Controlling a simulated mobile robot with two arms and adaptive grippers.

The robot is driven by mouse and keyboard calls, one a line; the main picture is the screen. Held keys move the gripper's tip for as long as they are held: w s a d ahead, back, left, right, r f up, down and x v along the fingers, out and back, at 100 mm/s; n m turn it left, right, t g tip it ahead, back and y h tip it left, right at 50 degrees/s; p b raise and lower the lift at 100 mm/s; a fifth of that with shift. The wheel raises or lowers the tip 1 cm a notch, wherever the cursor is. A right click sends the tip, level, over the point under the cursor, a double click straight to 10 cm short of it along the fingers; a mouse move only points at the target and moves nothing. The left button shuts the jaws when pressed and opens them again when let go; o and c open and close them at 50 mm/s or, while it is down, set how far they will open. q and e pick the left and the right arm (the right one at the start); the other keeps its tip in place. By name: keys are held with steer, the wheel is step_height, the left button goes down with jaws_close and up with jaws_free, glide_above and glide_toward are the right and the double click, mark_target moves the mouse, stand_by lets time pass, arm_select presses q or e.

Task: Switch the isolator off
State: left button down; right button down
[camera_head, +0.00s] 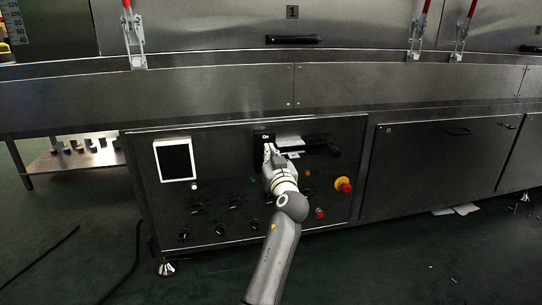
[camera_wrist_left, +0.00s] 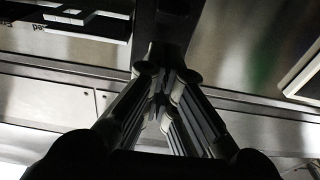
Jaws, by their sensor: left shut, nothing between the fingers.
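The isolator (camera_head: 264,136) is a dark plate with a small white marking at its top, on the upper middle of the control panel. My left gripper (camera_head: 268,149) is in front of it, shut and empty, and hides most of its lower part. I cannot tell whether the fingertips touch it, nor which way its handle points. In the left wrist view the two fingers (camera_wrist_left: 165,78) come together against a dark upright part, which may be the isolator. My right gripper is not in view.
The panel also holds a white-framed screen (camera_head: 175,160), several black knobs and a red emergency stop on yellow (camera_head: 343,185). A dark handle (camera_head: 334,151) and pale label plates (camera_head: 289,141) are just right of my gripper. The metal ledge (camera_head: 210,95) juts above.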

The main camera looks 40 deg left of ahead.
arm_select(q)
steer(key=v, duration=0.7)
steer(key=shift+d+f, duration=0.2)
steer(key=shift+f, duration=0.1)
